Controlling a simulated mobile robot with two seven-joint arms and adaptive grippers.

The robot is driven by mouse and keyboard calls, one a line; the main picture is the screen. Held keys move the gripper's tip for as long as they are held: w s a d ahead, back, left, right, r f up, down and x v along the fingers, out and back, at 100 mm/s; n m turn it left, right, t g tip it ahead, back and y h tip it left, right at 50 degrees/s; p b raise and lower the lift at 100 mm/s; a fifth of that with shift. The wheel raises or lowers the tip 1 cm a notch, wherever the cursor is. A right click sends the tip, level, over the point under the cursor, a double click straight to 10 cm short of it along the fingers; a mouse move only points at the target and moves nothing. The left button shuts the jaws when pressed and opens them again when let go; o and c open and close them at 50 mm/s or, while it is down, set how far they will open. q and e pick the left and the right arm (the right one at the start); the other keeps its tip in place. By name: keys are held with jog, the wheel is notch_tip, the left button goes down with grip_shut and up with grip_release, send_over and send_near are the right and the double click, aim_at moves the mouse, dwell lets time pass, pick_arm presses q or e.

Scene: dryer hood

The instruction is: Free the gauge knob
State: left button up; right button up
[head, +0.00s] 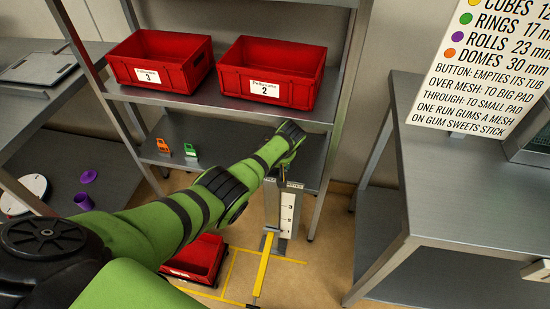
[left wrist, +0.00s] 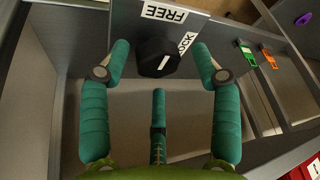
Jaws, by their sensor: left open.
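The gauge knob (left wrist: 157,57) is a black faceted knob with a short white mark, in the left wrist view. A FREE label (left wrist: 163,12) lies above it and a LOCK label (left wrist: 187,43), partly covered by a finger, to its right. In the head view my left gripper (head: 286,155) is over the top of the upright gauge (head: 289,212), hiding the knob. My right gripper is not in view.
A shelf rack (head: 225,108) holds two red bins (head: 160,62) (head: 270,73) above and small orange (head: 163,146) and green (head: 190,150) items below. A yellow bar (head: 264,265) extends from the gauge's foot. A red bin (head: 197,260) is on the floor. A grey table (head: 455,190) stands right.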

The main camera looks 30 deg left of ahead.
pick_arm(q)
jog(key=v, duration=1.1)
jog(key=shift+r, duration=0.45)
